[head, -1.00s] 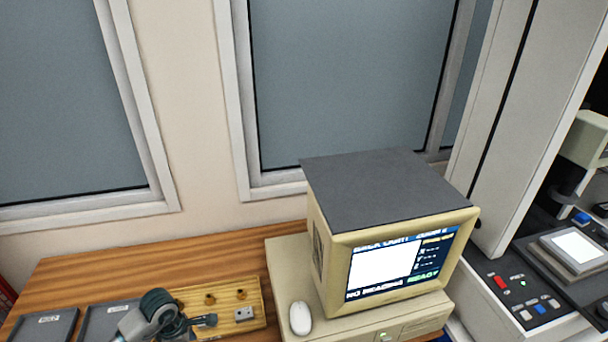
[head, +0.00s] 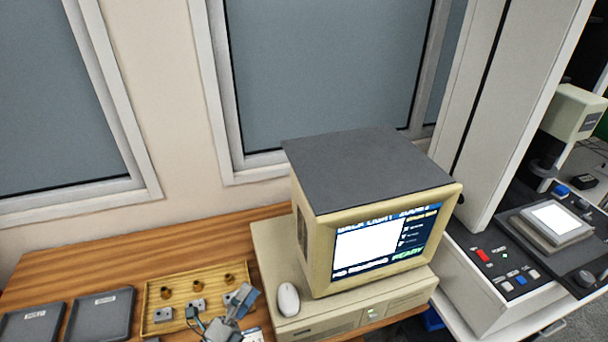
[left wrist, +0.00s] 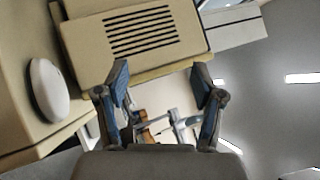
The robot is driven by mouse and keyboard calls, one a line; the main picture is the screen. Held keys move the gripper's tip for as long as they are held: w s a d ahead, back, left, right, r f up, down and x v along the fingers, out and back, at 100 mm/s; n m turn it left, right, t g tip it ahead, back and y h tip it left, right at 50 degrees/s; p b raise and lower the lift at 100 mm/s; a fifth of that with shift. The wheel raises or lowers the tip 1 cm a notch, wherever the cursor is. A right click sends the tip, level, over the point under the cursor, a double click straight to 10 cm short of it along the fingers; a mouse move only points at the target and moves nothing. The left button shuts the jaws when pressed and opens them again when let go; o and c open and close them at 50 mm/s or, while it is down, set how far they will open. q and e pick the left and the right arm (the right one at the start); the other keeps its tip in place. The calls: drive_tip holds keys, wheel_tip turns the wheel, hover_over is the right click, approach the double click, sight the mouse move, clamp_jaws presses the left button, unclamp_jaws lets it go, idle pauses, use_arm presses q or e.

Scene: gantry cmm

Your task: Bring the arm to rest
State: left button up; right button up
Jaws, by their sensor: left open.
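My left gripper (head: 218,312) is at the lower middle of the head view, over the front right part of a shallow wooden tray (head: 154,293). In the left wrist view its two blue-padded fingers (left wrist: 163,90) are spread wide with nothing between them. The beige computer (head: 318,238) and its white mouse (head: 288,299) are just right of the gripper. The mouse also shows in the left wrist view (left wrist: 48,90). The rest of the left arm is mostly below the head picture. My right gripper is in neither view.
The wooden tray holds brass pieces (head: 197,286) and grey blocks (head: 163,314). Two dark grey trays (head: 100,314) lie left of it. A machine with a button panel (head: 510,275) stands at the right. Bare bench top (head: 130,250) lies behind the trays.

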use_arm(q)
drive_tip(key=s+a+f+n+g+y, duration=0.1)
drive_tip(key=a+f+n+g+y, duration=0.1)
drive_tip(key=a+f+n+y, duration=0.45)
drive_tip(key=s+a+f+n+g+y, duration=0.15)
drive_tip(key=a+f+n+y, duration=0.25)
drive_tip(key=f+n+y, duration=0.6)
drive_tip(key=s+d+f+n+g+h, duration=0.15)
drive_tip(key=s+f+n+g, duration=0.4)
drive_tip(key=s, duration=0.55)
drive_tip(key=s+d+f+n+g+h, duration=0.1)
drive_tip(key=s+f+n+g+h, duration=0.2)
drive_tip(key=s+f+g, duration=0.55)
wheel_tip(320, 180, down, 13)
drive_tip(key=s+t, duration=0.1)
drive_tip(key=shift+d, duration=0.25)
drive_tip(key=shift+m, duration=0.3)
drive_tip(key=s+f, duration=0.1)
drive_tip(key=f, duration=0.4)
drive_tip(key=s+f, duration=0.2)
drive_tip(key=f, duration=0.3)
drive_tip(key=s+f, duration=0.2)
drive_tip(key=f, duration=0.3)
drive_tip(key=shift+s+a+f, duration=0.1)
drive_tip(key=shift+a+f, duration=0.05)
drive_tip(key=shift+a, duration=0.15)
drive_tip(key=shift+c, duration=0.2)
